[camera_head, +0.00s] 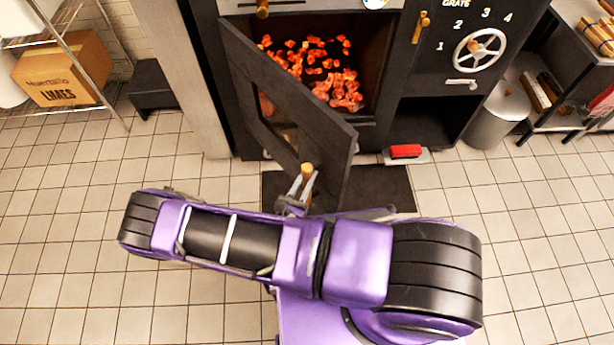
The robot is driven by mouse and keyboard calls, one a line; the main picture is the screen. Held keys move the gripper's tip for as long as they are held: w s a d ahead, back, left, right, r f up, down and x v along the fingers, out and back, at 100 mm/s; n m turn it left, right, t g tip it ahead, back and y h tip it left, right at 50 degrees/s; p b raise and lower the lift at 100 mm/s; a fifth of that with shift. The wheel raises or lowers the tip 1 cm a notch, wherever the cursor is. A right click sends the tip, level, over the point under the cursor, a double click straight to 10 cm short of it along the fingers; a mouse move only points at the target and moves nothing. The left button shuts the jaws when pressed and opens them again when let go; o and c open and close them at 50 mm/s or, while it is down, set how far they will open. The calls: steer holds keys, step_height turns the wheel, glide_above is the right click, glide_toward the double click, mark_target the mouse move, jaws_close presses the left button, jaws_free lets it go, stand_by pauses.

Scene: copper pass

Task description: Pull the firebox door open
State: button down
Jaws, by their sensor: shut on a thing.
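The firebox door (325,128) is dark, with a window opening, and stands swung well out from the black oven on its left-side hinge. Behind it, the firebox (372,65) shows glowing orange coals (345,92). My gripper (304,180) is shut on the door's handle (307,168), whose brass-coloured end shows between the fingers, near the door's free edge. My purple arm hides the floor in front and part of the gripper's wrist.
A dark mat (385,190) lies on the tiled floor below the oven. A red-topped brush (405,152) lies right of the door. A grey bin (497,118) and shelf stand right; a limes box (62,68) sits on a rack left. The tiles at lower left are clear.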

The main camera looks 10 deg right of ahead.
steer(key=shift+w+a, duration=0.15)
steer(key=c, duration=0.8)
jaws_free()
steer(key=shift+o, duration=0.2)
steer(key=v, duration=1.7)
steer(key=shift+s, duration=0.25)
